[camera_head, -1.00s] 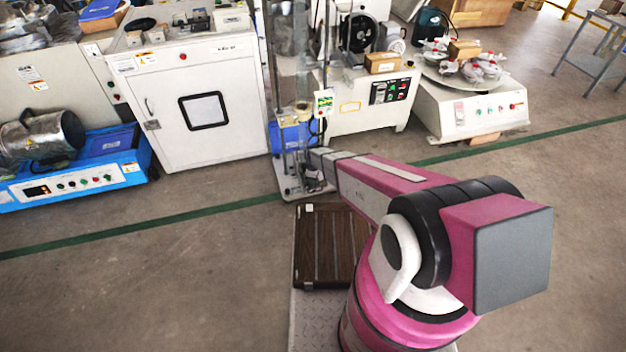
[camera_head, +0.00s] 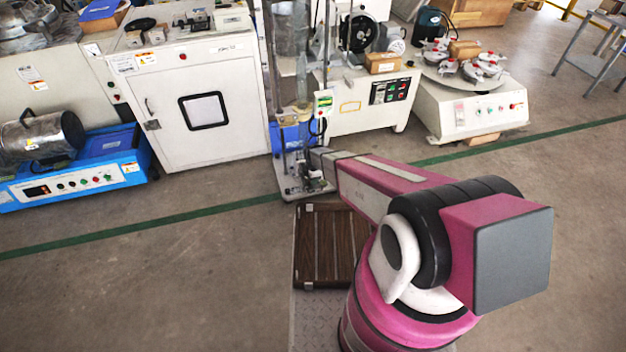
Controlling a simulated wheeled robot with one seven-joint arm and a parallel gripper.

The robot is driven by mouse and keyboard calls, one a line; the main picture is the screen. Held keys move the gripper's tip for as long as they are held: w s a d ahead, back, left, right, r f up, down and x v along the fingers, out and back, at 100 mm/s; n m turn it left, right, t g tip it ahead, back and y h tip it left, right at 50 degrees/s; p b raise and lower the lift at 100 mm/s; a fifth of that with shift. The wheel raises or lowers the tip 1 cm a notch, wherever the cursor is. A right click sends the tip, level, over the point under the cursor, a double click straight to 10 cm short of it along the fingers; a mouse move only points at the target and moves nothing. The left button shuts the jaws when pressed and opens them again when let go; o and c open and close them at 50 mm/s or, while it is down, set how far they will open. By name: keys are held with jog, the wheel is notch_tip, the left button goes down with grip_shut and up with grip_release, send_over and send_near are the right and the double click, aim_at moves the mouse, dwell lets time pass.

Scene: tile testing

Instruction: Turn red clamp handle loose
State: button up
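A tall tester with a clear vertical tube (camera_head: 301,75) stands on a small pale base plate (camera_head: 294,194) in the middle of the view. My pink arm reaches from the lower right to the lower part of this tester. My gripper (camera_head: 316,183) is small and dark, low at the tester just above its base. I cannot tell whether it touches anything or how its fingers stand. I cannot make out a red clamp handle at the tester; the arm and gripper cover part of that area. Small red knobs (camera_head: 491,56) show on the clamped pots of the round turntable machine at the right.
A white cabinet (camera_head: 228,110) and a blue machine (camera_head: 75,172) stand to the left. A white machine with a control panel (camera_head: 391,91) stands behind the arm, and the turntable machine (camera_head: 474,118) is further right. A brown slatted board (camera_head: 318,245) lies before the tester. The floor at the lower left is clear.

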jog(key=shift+r, duration=3.5)
jog(key=shift+r, duration=0.1)
jog(key=s+d+r+m, duration=0.6)
jog(key=r+m, duration=0.1)
jog(key=r, duration=0.3)
jog(key=s+d+r+m, duration=0.6)
jog(key=r+m, duration=0.1)
jog(key=r, duration=0.4)
jog(key=s+d+r+m, duration=0.6)
jog(key=d+r+m, duration=0.1)
jog(key=r, duration=0.4)
jog(key=shift+s, duration=0.3)
